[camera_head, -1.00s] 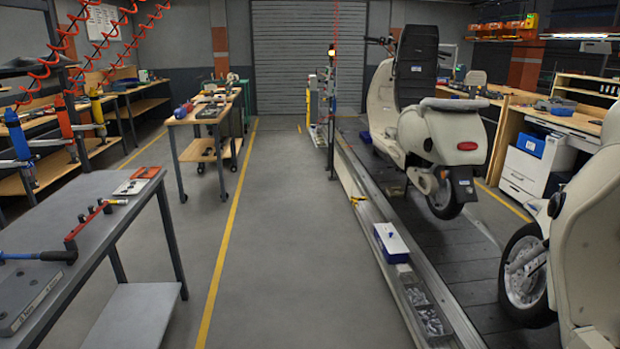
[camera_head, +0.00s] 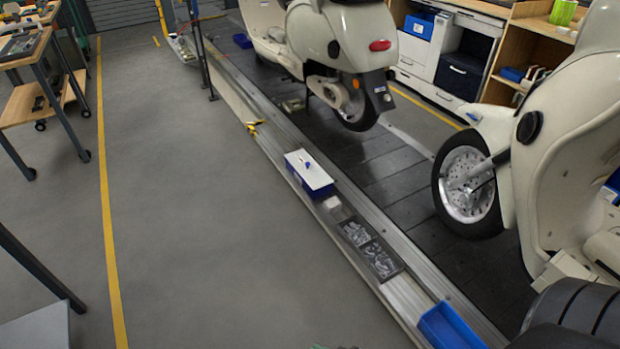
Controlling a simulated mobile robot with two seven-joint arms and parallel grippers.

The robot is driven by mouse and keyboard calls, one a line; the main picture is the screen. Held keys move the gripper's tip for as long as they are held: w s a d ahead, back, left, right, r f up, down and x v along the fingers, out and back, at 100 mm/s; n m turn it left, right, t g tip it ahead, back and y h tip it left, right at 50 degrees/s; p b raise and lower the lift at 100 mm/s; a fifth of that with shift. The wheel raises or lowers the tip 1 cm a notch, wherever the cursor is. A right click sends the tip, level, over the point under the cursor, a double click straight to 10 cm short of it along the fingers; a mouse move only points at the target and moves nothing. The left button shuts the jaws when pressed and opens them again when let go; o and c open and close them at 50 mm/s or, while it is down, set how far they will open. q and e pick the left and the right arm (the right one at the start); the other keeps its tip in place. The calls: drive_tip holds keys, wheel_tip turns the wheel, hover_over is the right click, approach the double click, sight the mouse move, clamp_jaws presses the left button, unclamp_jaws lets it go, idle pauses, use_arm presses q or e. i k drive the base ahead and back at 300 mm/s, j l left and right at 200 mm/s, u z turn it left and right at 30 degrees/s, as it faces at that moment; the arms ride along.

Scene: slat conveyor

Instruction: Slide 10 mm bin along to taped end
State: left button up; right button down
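Several small bins sit in a row on the metal ledge (camera_head: 290,142) beside the slat conveyor. One is a blue bin with a white lid (camera_head: 309,172). Beside it is a small pale block (camera_head: 332,203), then a dark divided tray (camera_head: 369,249) holding small metal parts. An open blue bin (camera_head: 450,327) is partly cut off at the bottom edge. No 10 mm label is legible, so I cannot tell which bin it is. A small yellow item (camera_head: 253,127) lies on the ledge farther off; I cannot tell whether it is tape. Neither gripper shows.
A cream scooter (camera_head: 335,50) stands on the dark slats (camera_head: 345,155), and another (camera_head: 570,150) is close on the right. A wheeled table (camera_head: 40,50) stands at the left. The grey floor between the yellow line (camera_head: 108,220) and the ledge is clear.

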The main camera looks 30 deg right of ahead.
sight(323, 191)
drive_tip(key=i+j+z, duration=0.1)
drive_tip(key=i, duration=1.3)
